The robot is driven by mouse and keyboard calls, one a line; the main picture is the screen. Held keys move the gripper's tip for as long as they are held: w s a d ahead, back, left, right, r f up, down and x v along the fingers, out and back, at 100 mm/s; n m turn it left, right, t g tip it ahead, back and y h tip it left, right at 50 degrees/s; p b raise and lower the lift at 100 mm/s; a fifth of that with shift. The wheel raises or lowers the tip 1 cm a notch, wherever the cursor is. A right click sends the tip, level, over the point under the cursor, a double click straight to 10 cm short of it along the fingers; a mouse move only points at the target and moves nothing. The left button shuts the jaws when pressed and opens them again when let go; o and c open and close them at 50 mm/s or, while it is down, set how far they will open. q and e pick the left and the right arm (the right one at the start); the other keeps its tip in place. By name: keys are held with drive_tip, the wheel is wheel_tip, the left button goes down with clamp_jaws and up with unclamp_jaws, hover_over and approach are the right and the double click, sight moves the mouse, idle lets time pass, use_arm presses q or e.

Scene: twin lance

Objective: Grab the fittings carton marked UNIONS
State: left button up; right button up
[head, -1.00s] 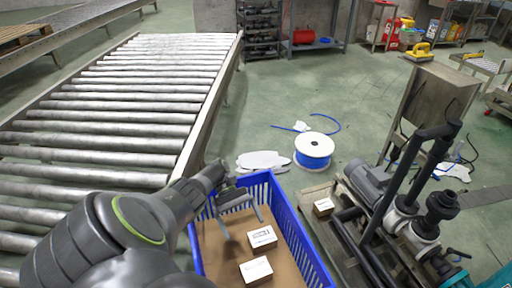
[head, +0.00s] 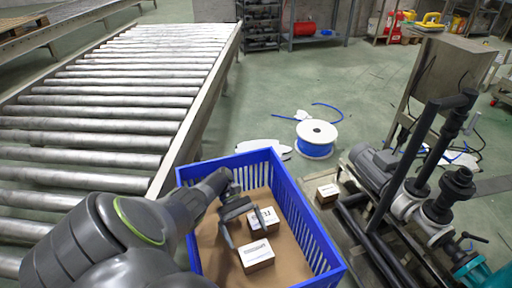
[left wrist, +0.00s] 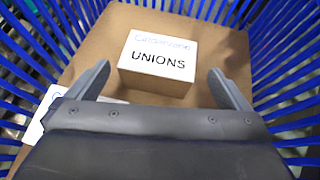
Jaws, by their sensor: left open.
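The carton marked UNIONS (left wrist: 158,65) lies on the crate's brown floor, ahead of my left fingertips and apart from them in the left wrist view. In the head view it appears to be the nearer carton (head: 256,255), though its print is too small to read. My left gripper (head: 246,234) is open and empty inside the blue crate (head: 314,225); both fingers also show in the left wrist view (left wrist: 160,80). A second carton (head: 264,219) sits just beyond, partly hidden behind my gripper in the left wrist view (left wrist: 45,112). My right gripper is out of view.
Slatted crate walls surround the cartons closely. A roller conveyor (head: 120,121) runs along the left. A small carton (head: 327,193) stands beside the pump (head: 408,200) to the right. A blue hose spool (head: 316,138) is on the floor behind the crate.

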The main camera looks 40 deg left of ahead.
sight(257, 252)
use_arm(q)
drive_tip(key=shift+p+x, duration=0.3)
drive_tip(key=shift+x, duration=2.1)
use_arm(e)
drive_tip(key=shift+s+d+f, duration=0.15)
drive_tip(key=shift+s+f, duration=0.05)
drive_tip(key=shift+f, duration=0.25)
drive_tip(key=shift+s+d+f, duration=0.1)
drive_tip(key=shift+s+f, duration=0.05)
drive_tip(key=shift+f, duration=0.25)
use_arm(q)
drive_tip(key=shift+w, duration=0.1)
drive_tip(key=c, duration=0.8)
drive_tip(key=shift+r, duration=0.2)
